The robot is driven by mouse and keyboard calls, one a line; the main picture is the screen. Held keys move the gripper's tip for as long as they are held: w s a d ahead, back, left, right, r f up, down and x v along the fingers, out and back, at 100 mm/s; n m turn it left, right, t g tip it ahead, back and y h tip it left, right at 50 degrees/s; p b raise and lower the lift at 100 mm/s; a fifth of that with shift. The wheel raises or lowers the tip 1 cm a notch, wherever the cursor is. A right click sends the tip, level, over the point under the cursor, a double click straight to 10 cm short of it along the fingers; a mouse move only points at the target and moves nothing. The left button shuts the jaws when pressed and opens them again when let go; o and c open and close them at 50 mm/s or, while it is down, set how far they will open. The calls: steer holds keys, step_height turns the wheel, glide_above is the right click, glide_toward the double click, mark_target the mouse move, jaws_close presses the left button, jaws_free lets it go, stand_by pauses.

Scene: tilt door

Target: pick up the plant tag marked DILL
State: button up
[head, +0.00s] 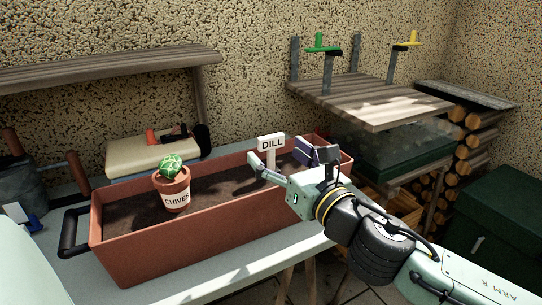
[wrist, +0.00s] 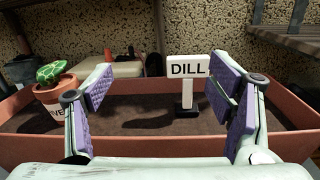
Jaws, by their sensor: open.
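The white plant tag marked DILL (head: 271,144) stands upright in the soil of a terracotta-coloured planter box (head: 180,243), toward its right half. In the wrist view the DILL tag (wrist: 188,68) shows between my open fingers, closer to the right finger, with its post running down to a dark foot at the soil. My gripper (head: 285,162) is open and empty over the planter, on the near side of the tag. In the wrist view my gripper (wrist: 160,88) shows purple ribbed pads facing each other, apart from the tag.
A pot marked CHIVES (head: 175,190) with a round green plant stands in the planter's left part. A cream cushion-like block (head: 150,155) lies behind the planter. A wooden shelf (head: 360,98) juts out at the right. Bare soil lies between pot and tag.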

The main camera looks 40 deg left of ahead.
mark_target(273, 139)
steer(key=shift+t+h, duration=0.6)
steer(key=shift+t, duration=0.1)
steer(key=w+a, duration=0.1)
steer(key=w+f, duration=0.1)
steer(key=w, duration=0.1)
steer(key=w+a+f+p, duration=0.1)
steer(key=shift+w+a, duration=0.25)
steer(key=shift+a, duration=0.05)
steer(key=p+x, duration=0.1)
steer(key=x, duration=0.2)
steer(key=p+x, duration=0.1)
steer(key=x, duration=0.1)
steer(key=shift+a+r+p, duration=0.15)
steer(key=shift+r+p, duration=0.15)
steer(key=shift+w+a+f, duration=0.1)
steer(key=shift+w+a, duration=0.05)
steer(key=shift+a, duration=0.05)
steer(key=shift+c, duration=0.4)
steer(key=c, duration=1)
